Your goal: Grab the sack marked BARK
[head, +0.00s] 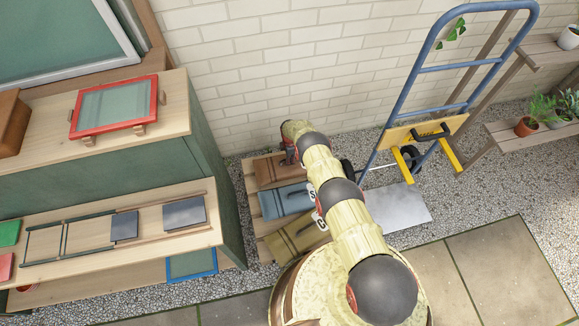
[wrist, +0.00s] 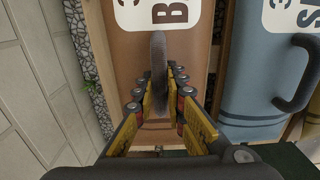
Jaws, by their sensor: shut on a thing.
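The brown sack (head: 265,174) lies on the wooden pallet at the far end of a row of sacks. A dark handle (wrist: 158,52) stands up from the sack. My gripper (wrist: 161,85) is shut on this handle, one finger on each side. In the head view my gripper (head: 288,158) is at the sack's right part, partly hidden by my arm. The sack appears to rest on the pallet.
A blue sack (head: 284,200) and an olive sack (head: 290,240) lie beside it on the pallet (head: 251,190). A brick wall (head: 260,80) stands close behind. A blue hand truck (head: 400,95) is at the right, a green cabinet (head: 205,150) at the left.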

